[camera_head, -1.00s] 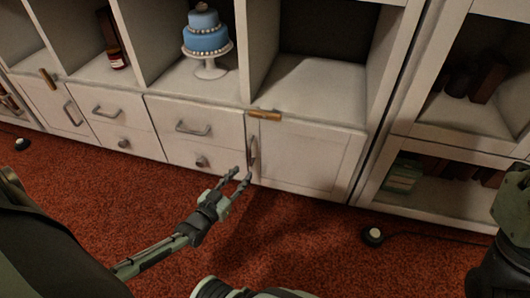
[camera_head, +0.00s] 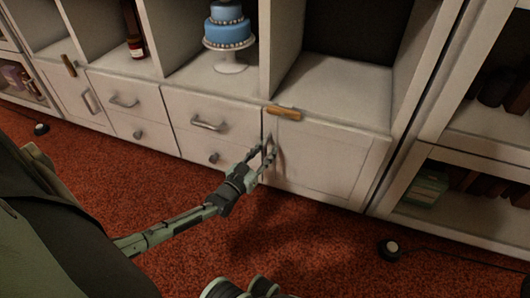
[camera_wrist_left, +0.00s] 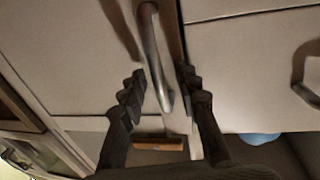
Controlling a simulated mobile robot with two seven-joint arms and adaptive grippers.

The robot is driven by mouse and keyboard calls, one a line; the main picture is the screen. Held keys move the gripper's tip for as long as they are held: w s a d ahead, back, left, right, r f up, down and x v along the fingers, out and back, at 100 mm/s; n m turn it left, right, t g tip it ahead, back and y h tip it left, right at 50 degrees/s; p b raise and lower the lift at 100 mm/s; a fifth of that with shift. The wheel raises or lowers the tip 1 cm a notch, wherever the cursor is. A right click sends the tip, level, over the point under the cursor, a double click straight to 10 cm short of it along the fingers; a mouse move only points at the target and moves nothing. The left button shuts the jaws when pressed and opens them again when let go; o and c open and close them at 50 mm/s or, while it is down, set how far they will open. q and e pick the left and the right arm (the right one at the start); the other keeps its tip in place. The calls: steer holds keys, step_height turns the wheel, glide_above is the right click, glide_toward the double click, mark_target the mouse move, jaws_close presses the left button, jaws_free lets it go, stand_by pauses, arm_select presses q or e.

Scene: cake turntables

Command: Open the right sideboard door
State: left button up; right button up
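The right sideboard door (camera_head: 330,165) is a cream panel, closed in its frame, low in the sideboard. Its upright metal handle (camera_wrist_left: 152,45) is near the door's left edge. A wooden latch (camera_head: 284,113) lies horizontally along the door's top edge; it also shows in the left wrist view (camera_wrist_left: 158,144). My left gripper (camera_head: 263,150) is at the handle. In the left wrist view its fingers (camera_wrist_left: 162,88) are open, one on either side of the handle's end, with gaps visible. The fingers partly hide the handle in the head view.
Drawers with metal handles (camera_head: 209,125) are left of the door. A blue cake on a stand (camera_head: 228,35) and a bottle (camera_head: 133,35) stand in the shelves above. Open carpet lies before the door.

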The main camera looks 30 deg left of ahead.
arm_select(q)
steer(key=shift+c, duration=0.2)
jaws_close()
steer(key=shift+s, duration=0.15)
